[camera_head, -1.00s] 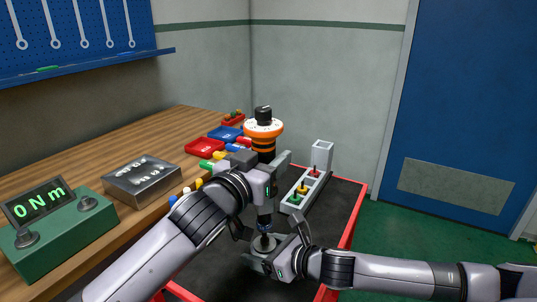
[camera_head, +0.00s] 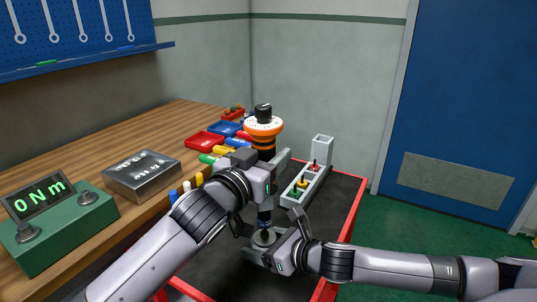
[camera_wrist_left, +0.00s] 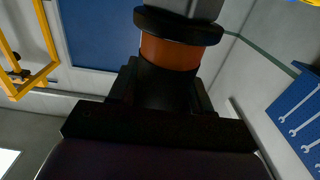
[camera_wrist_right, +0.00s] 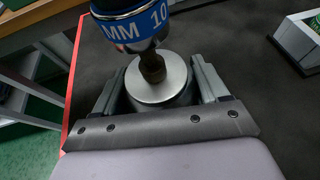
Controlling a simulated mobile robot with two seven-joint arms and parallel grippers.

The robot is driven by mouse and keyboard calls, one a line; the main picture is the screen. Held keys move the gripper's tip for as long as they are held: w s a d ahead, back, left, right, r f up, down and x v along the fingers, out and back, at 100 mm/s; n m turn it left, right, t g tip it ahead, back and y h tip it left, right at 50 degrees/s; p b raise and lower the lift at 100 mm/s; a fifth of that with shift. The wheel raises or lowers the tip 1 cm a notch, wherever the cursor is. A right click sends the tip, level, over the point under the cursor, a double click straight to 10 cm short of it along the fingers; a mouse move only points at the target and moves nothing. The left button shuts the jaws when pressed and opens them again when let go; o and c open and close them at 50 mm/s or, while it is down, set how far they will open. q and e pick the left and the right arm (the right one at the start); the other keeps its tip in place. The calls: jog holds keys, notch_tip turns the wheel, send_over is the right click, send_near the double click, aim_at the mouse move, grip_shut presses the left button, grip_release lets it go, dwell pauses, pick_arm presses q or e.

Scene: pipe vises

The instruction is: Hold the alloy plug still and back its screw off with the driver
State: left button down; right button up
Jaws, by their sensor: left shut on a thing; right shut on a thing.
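The driver (camera_head: 265,145) stands upright, with an orange and white collar and a black and orange grip. My left gripper (camera_head: 266,170) is shut around its grip, which also shows in the left wrist view (camera_wrist_left: 168,85). The alloy plug (camera_wrist_right: 158,84) is a round silvery disc between the fingers of my right gripper (camera_wrist_right: 155,95), which is shut on it. In the head view the plug (camera_head: 264,238) is directly below the driver. The driver's blue "MM 10" end (camera_wrist_right: 132,28) is above the plug, its dark tip meeting the plug's centre. The screw head is hidden there.
A black mat (camera_head: 215,265) with a red rim lies below. A grey rack (camera_head: 305,188) with red, yellow and green pieces stands to the right. The wooden bench (camera_head: 75,180) at left holds a torque meter (camera_head: 50,235) reading 0 Nm, a metal box (camera_head: 142,178) and coloured trays.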

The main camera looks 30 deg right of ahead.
pick_arm(q)
jog(key=shift+a+f, duration=0.1)
jog(key=shift+f, duration=0.55)
dwell(1.3)
jog(key=shift+r, duration=2.9)
pick_arm(e)
jog(key=o, duration=1.4)
